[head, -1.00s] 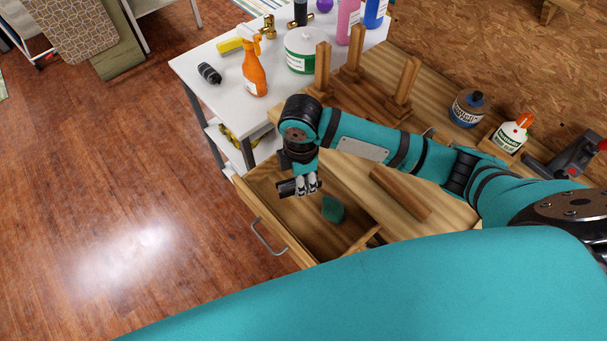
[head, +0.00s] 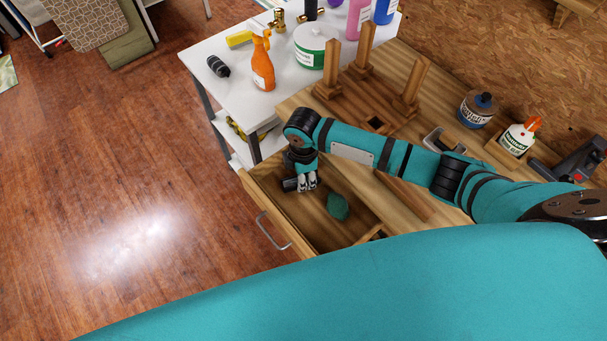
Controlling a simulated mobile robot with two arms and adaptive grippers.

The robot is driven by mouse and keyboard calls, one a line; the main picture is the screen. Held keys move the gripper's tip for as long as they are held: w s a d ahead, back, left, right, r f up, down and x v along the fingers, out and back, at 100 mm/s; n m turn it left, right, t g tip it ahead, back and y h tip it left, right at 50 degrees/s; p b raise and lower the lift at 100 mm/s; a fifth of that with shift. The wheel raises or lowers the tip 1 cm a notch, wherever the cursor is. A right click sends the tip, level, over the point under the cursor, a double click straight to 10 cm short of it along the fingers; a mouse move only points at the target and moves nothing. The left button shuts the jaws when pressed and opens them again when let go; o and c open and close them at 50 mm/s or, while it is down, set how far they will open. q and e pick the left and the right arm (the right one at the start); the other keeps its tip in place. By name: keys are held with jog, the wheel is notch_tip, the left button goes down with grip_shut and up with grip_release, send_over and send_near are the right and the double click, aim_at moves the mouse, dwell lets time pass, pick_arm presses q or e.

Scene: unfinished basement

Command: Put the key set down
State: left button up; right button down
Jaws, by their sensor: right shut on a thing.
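My right gripper (head: 307,184) points down over the open wooden drawer (head: 262,197), near its far left end. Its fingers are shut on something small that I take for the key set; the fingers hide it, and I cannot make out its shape. A small dark piece shows just left of the fingers, and I cannot tell whether it is part of the gripper. A green lump (head: 338,206) lies in the drawer to the right of the fingers. My left gripper is not in view.
The drawer's metal handle (head: 273,230) faces the floor. The wooden workbench (head: 437,108) holds a peg stand (head: 370,88), a blue-labelled jar (head: 477,108) and a glue bottle (head: 519,136). A white table (head: 235,79) behind holds an orange spray bottle (head: 262,65) and a tub (head: 313,47).

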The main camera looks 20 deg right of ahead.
jog(key=shift+f, duration=0.15)
jog(key=c, duration=0.9)
grip_release()
notch_tip(320, 180, up, 12)
jog(key=shift+r, duration=0.15)
